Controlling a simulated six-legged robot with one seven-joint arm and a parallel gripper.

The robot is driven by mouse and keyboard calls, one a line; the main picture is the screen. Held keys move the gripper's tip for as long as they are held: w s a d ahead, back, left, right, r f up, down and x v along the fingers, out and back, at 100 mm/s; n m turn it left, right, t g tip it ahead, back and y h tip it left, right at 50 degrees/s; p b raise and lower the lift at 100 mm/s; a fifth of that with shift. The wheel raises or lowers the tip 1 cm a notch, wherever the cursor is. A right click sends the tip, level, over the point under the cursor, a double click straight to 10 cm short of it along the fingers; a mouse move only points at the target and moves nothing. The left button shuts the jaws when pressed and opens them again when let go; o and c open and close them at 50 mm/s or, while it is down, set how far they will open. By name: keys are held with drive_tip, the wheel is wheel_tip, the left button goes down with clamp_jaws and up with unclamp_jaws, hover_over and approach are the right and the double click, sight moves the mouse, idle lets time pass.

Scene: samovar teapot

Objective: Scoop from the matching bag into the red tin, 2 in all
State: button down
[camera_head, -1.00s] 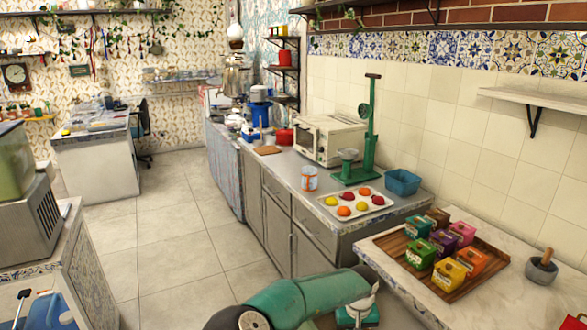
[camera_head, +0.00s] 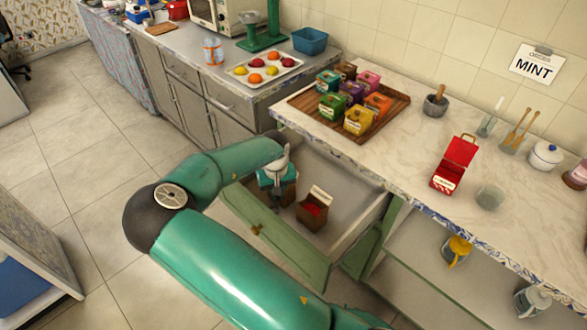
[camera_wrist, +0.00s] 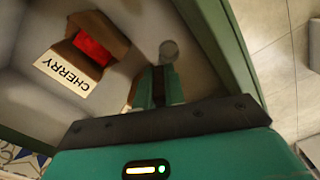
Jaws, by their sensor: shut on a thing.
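The red tin (camera_head: 447,180) stands with its lid up on the marble counter. A brown bag (camera_head: 313,212) with red contents sits open in the pulled-out drawer; in the wrist view this bag (camera_wrist: 75,68) reads CHERRY. My gripper (camera_head: 278,182) is down at the drawer, left of that bag. In the wrist view my gripper (camera_wrist: 160,85) is shut on a thin tool with a round grey end (camera_wrist: 169,50), probably the scoop. A brown edge shows beside the fingers; most of that thing is hidden. A wall sign (camera_head: 536,64) reads MINT.
A wooden tray (camera_head: 300,102) holds several coloured boxes on the counter. A mortar (camera_head: 435,104), a glass bowl (camera_head: 489,197) and a white pot (camera_head: 545,156) stand further right. The drawer's green front (camera_head: 280,240) juts out over the floor.

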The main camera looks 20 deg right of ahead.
wheel_tip(320, 180, up, 13)
wheel_tip(320, 180, down, 13)
drive_tip(key=shift+r, duration=6.55)
wheel_tip(320, 180, down, 13)
drive_tip(key=shift+f, duration=0.1)
wheel_tip(320, 180, up, 14)
wheel_tip(320, 180, down, 14)
drive_tip(key=shift+r, duration=0.1)
drive_tip(key=shift+f, duration=0.3)
drive_tip(key=shift+w, duration=0.15)
